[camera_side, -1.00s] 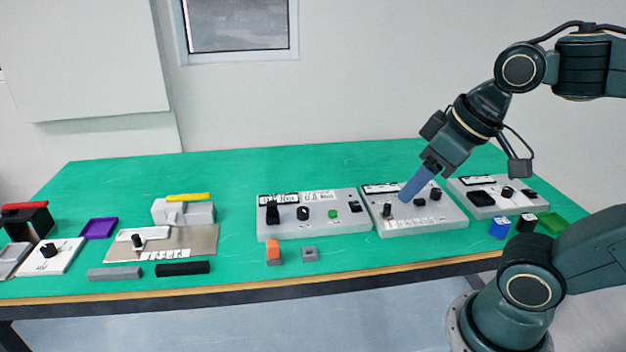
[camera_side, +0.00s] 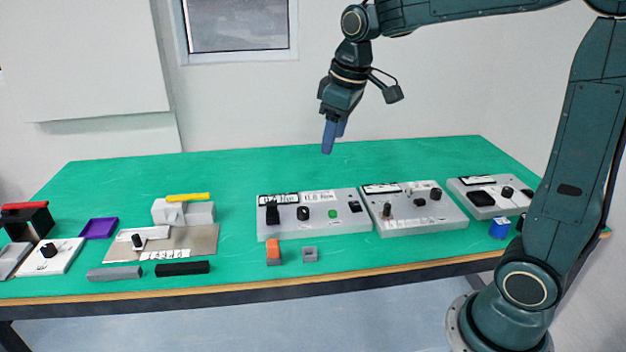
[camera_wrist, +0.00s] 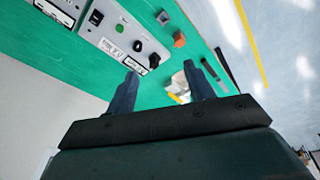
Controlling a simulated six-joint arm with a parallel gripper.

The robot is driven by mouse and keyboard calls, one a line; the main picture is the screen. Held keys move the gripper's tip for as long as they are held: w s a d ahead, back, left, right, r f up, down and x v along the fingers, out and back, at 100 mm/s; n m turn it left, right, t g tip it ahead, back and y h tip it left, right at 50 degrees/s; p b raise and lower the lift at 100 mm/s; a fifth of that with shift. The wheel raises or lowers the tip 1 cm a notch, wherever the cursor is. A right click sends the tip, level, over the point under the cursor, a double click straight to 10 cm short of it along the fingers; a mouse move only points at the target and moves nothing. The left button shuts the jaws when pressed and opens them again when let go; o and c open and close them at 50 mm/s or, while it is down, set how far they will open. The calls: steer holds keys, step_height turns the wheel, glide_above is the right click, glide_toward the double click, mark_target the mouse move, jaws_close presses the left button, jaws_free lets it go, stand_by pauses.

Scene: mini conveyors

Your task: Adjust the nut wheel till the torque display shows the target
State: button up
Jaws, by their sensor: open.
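My gripper (camera_side: 333,140) is open and empty, raised in the air above and behind the left grey control panel (camera_side: 345,222). In the wrist view its two blue fingers (camera_wrist: 160,88) stand apart with nothing between them. The left panel has displays, black knobs and a green button; it also shows in the wrist view (camera_wrist: 124,28). The middle panel (camera_side: 440,220) carries a display and several dark knobs. I cannot tell which knob is the nut wheel or which display shows torque; the writing is too small to read.
A third panel (camera_side: 480,209) stands at the right. An orange block (camera_side: 273,250) and a small grey block (camera_side: 310,254) lie in front of the left panel. A fixture with a yellow bar (camera_side: 188,197) and a purple tray (camera_side: 99,228) are left. The green table (camera_side: 250,170) is clear at the back.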

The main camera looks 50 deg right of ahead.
steer(key=w+d+f+n+g, duration=0.1)
steer(key=w+d+f, duration=0.15)
steer(key=w, duration=0.25)
steer(key=w+d+f+g, duration=0.1)
steer(key=w+d+f, duration=0.1)
steer(key=w+f, duration=0.25)
steer(key=n, duration=0.2)
glide_above(301, 209)
step_height(301, 209, down, 9)
steer(key=shift+r+g, duration=0.2)
steer(key=shift+g, duration=0.2)
steer(key=shift+s, duration=0.1)
step_height(301, 209, down, 14)
steer(key=shift+r, duration=0.1)
steer(key=c, duration=1)
